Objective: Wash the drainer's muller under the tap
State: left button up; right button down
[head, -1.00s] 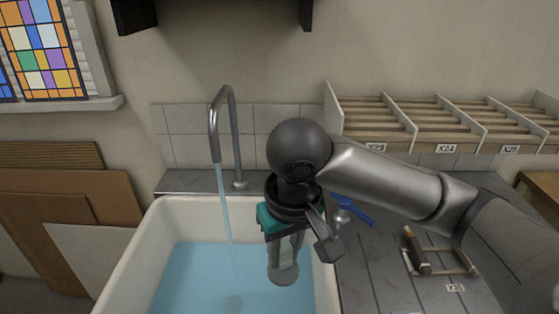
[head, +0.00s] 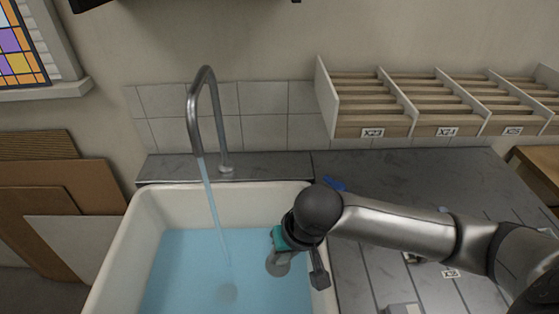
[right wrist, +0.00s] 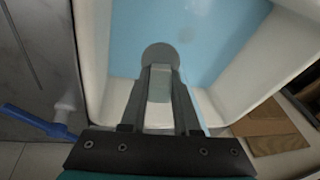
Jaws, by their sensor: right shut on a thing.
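The muller is a clear glass piece with a round foot (head: 278,265) below my right gripper. In the right wrist view the round foot (right wrist: 160,55) and the pale glass handle (right wrist: 160,88) show between the two fingers. My right gripper (right wrist: 165,85) is shut on the handle and holds the muller over the right part of the sink. In the head view my wrist hides most of the fingers. The tap (head: 207,105) runs, and its stream (head: 214,215) falls to the left of the muller, apart from it. My left gripper is not in view.
The white sink (head: 140,230) holds blue water (head: 190,270). The grey drainer (head: 355,270) lies to its right, with a blue-handled object (head: 335,184) near the sink's back corner. A slotted wooden rack (head: 370,100) stands behind. Boards (head: 85,240) lean at the left.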

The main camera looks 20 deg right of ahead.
jog(key=w+d+r+m+t+y+p, duration=0.1)
jog(key=w+r+m+t+p, duration=0.3)
jog(key=r+p, duration=0.9)
jog(key=w+a+n+g+b, duration=0.1)
jog(key=w+a+b, duration=0.4)
jog(key=w, duration=0.7)
jog(key=shift+w+a+f, duration=0.3)
jog(key=shift+a+f, duration=0.15)
jog(key=shift+a, duration=0.75)
jog(key=shift+w+d, duration=0.1)
jog(key=shift+d, duration=0.05)
jog(key=shift+w+d, duration=0.25)
jog(key=shift+d, duration=0.1)
jog(key=shift+s+a+p, duration=0.1)
jog(key=shift+p, duration=0.2)
